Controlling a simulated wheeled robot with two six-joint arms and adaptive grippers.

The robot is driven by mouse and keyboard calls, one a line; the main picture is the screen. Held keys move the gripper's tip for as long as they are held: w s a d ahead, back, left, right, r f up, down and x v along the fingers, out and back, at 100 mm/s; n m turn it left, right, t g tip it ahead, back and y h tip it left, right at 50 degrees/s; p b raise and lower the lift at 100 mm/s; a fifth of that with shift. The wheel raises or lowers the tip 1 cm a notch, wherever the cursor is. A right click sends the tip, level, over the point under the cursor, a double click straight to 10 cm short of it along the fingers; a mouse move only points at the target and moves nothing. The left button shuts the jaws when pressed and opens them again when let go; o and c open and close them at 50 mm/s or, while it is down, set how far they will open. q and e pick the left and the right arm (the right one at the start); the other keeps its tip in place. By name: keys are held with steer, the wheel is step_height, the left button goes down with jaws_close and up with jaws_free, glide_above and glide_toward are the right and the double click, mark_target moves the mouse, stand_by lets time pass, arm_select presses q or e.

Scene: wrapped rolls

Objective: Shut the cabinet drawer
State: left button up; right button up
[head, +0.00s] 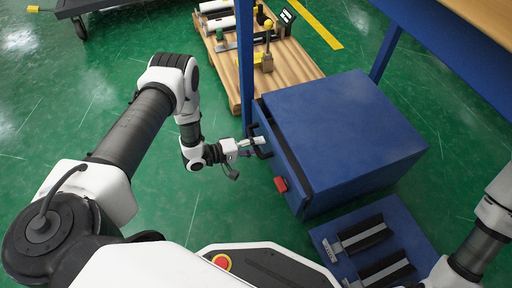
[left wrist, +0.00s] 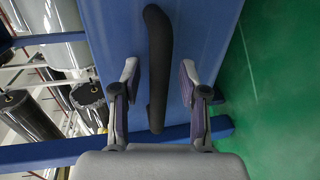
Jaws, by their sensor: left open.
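The blue cabinet (head: 345,125) stands right of centre in the head view. Its drawer front (head: 275,160) faces left, with a narrow dark gap between it and the cabinet body, so the drawer stands slightly out. The black drawer handle (head: 263,145) also shows in the left wrist view (left wrist: 160,45), running lengthwise between my fingers. My left gripper (head: 255,146) is open at the handle, one finger on each side, with gaps visible in the left wrist view (left wrist: 158,72). My right arm shows at the lower right, but its gripper is out of view.
A wooden pallet (head: 285,70) with rolls and tools lies behind. A blue table leg (head: 245,60) rises beside the cabinet.

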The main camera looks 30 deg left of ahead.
mark_target(267, 143)
arm_select(q)
steer(key=shift+c, duration=0.3)
jaws_close()
steer(key=x, duration=0.2)
steer(key=b+x, duration=0.1)
steer(key=shift+w+d+r, duration=0.2)
steer(key=shift+w+d, duration=0.05)
steer(key=shift+w+d+r, duration=0.1)
steer(key=shift+w+d, duration=0.05)
steer(key=shift+w, duration=0.05)
steer(key=shift+c, duration=1.9)
jaws_free()
steer(key=shift+r, duration=0.1)
steer(key=o, duration=0.4)
steer(key=shift+w+d, duration=0.1)
steer(key=shift+o, duration=0.2)
steer(key=v, duration=1.2)
